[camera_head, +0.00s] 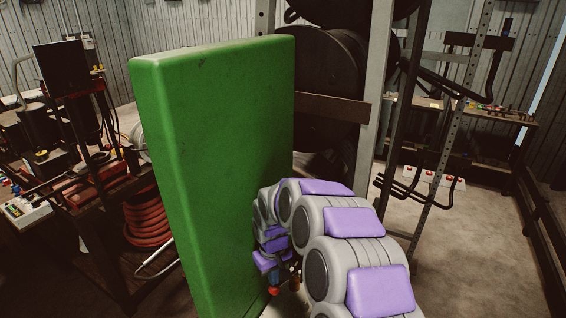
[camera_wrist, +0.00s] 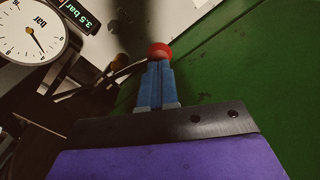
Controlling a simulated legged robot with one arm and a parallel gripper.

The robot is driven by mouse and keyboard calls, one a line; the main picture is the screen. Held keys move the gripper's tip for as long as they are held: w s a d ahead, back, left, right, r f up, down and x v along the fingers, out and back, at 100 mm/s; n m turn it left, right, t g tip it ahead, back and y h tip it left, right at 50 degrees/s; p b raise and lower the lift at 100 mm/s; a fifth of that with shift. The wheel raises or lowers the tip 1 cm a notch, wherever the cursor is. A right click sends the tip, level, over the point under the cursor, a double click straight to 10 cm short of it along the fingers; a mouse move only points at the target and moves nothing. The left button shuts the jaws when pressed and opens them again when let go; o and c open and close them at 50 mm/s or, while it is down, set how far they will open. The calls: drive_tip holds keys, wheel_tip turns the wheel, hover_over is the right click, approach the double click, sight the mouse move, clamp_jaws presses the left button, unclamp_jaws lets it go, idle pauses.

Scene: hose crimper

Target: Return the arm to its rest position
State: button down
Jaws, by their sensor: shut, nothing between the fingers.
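My arm (camera_head: 357,255), grey with purple pads, is folded in the lower middle of the head view, to the right of a tall green block (camera_head: 215,150). My gripper (camera_wrist: 159,55) shows in the wrist view as two blue fingers lying together, with red at their tips. It is shut and holds nothing. A green surface (camera_wrist: 240,75) lies behind and to the right of the fingers. In the head view the gripper (camera_head: 273,282) is small and partly hidden by the arm, low and close to the green block's right side. I cannot tell whether they touch.
A round pressure gauge (camera_wrist: 30,32) and a "3.5 bar" display (camera_wrist: 80,14) show in the wrist view. A bench with machines (camera_head: 80,150) and a red coiled hose (camera_head: 147,217) stand left. A metal rack with large dark reels (camera_head: 330,85) stands behind. Floor (camera_head: 440,215) is open at right.

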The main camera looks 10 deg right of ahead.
drive_tip(key=s+d+r+m+b, duration=0.1)
drive_tip(key=s+d+r+b, duration=0.25)
drive_tip(key=s, duration=0.65)
drive_tip(key=s+d+r+m+b, duration=0.1)
drive_tip(key=s+d+r+b, duration=0.2)
drive_tip(key=s, duration=0.6)
drive_tip(key=s+d+f+m+g+b, duration=0.1)
drive_tip(key=s+d+f+b, duration=0.1)
drive_tip(key=s, duration=0.7)
drive_tip(key=s+d+f+m+b, duration=0.2)
drive_tip(key=s+b, duration=0.2)
drive_tip(key=s, duration=0.6)
drive_tip(key=shift+d+f+g, duration=0.3)
drive_tip(key=shift+g, duration=0.1)
